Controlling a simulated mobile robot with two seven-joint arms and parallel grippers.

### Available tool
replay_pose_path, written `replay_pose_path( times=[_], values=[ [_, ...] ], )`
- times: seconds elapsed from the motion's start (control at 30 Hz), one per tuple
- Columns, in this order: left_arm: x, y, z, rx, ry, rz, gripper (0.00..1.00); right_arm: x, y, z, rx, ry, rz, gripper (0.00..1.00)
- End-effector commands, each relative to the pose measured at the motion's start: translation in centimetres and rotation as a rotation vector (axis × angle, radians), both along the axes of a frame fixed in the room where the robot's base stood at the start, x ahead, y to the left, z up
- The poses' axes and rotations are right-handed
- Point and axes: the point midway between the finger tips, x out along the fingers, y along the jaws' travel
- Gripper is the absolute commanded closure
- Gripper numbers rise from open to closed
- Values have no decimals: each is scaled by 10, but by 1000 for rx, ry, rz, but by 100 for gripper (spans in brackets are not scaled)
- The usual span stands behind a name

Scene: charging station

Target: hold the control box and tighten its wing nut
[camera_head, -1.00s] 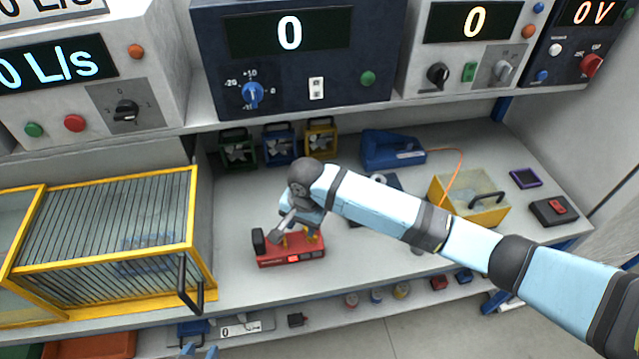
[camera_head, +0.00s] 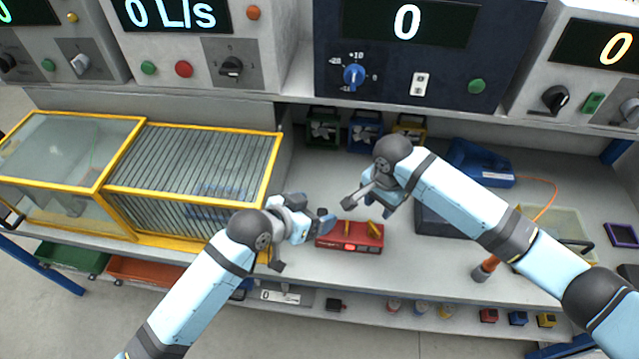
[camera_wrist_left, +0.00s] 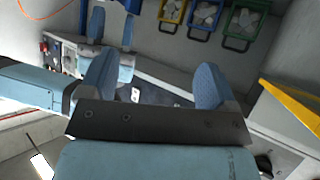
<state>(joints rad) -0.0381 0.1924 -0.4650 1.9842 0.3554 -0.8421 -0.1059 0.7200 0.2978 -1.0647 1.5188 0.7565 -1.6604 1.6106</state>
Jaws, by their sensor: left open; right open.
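The red control box (camera_head: 350,240) lies on the bench in the head view, with yellow wing-shaped parts on top, one of them (camera_head: 375,229) near its right end. My left gripper (camera_head: 309,217) is open at the box's left end; whether it touches the box is unclear. My right gripper (camera_head: 366,206) is open just above and behind the box's right half and hides part of its top. In the left wrist view the left fingers (camera_wrist_left: 152,82) are wide apart with nothing held between them. The right gripper (camera_wrist_left: 113,32) shows beyond them. The box is not discernible there.
A yellow-framed cage (camera_head: 190,180) stands left of the box. Small framed fans (camera_head: 365,132) stand at the back under a dark blue instrument (camera_head: 425,60). The bench's front edge is close.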

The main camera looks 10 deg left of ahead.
Motion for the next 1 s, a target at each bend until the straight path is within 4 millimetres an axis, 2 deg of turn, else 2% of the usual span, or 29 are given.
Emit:
replay_pose_path(
  times=[0.03, 0.1, 0.17, 0.3, 0.4, 0.57, 0.7, 0.87, 1.0],
  values=[
    [18, 6, 24, 43, -44, -26, 17, 0, 0, 0, 0, 0, 0, 57],
    [37, 12, 53, 105, -91, -62, 17, 0, 0, 0, 0, 0, 0, 57],
    [48, 8, 61, 172, -91, -119, 17, 0, 0, 0, 0, 0, 0, 57],
    [57, -18, 36, 393, 14, -338, 17, 0, 0, 0, 0, 0, 0, 57],
    [61, -25, 22, 558, 89, -497, 17, 0, 0, 0, 0, 0, 0, 57],
    [66, -21, 9, 787, 221, -712, 17, 0, 0, 0, 0, 0, 0, 57],
    [66, -13, 6, 918, 328, -827, 17, 0, 0, 0, 0, 0, 0, 57],
    [66, -6, 5, 987, 392, -889, 17, 0, 0, 0, 0, 0, 0, 57],
    [66, -5, -4, 999, 407, -899, 17, 0, 0, 0, 0, 0, 0, 57]
  ],
)
